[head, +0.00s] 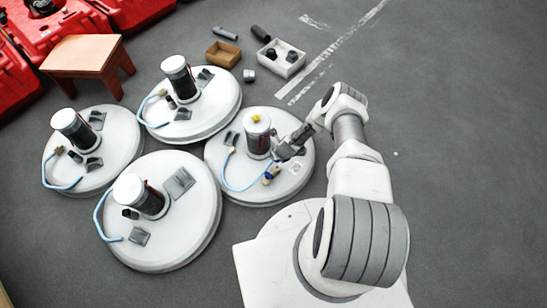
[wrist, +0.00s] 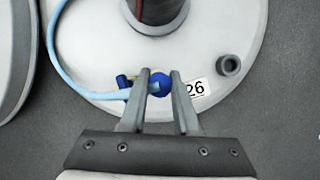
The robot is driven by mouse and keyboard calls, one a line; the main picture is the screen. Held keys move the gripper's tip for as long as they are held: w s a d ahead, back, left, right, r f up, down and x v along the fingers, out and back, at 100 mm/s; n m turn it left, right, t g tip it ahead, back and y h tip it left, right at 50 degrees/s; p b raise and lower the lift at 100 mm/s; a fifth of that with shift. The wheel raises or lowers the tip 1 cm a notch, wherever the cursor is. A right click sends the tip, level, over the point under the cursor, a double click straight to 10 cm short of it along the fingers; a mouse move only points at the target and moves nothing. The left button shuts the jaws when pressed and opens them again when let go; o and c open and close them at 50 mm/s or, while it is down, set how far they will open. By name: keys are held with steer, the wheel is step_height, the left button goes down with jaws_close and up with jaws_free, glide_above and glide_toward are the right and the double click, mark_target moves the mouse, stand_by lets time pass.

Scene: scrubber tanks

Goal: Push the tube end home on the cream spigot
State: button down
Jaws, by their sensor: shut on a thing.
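In the wrist view, my gripper (wrist: 159,76) is shut on a blue fitting (wrist: 160,83) at the end of the light blue tube (wrist: 62,68). The tube curves in from the left and passes under the left finger. A small cream piece (wrist: 128,71), likely the spigot, shows just left of the fingers with a yellowish part beside it. The fingers hide the join, so I cannot tell how far the tube end is on. In the head view, my gripper (head: 279,153) is over the right-hand white tank lid (head: 291,187), and the tube (head: 227,178) loops along its left side.
A dark cylinder (head: 257,143) stands on this lid, close to my gripper. A tag marked 26 (wrist: 196,88) and a grey ring (wrist: 229,65) lie right of the fingers. Three similar lidded tanks stand to the left. Floor to the right is clear.

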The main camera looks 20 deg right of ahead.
mark_target(277, 166)
stand_by(0.4)
steer(key=shift+f+b, duration=2.25)
steer(key=shift+b, duration=0.2)
steer(key=shift+f, duration=0.15)
steer(key=shift+f, duration=1.15)
steer(key=shift+c, duration=0.4)
jaws_free()
step_height(277, 166, up, 9)
steer(key=p, duration=0.6)
steer(key=shift+f, duration=0.2)
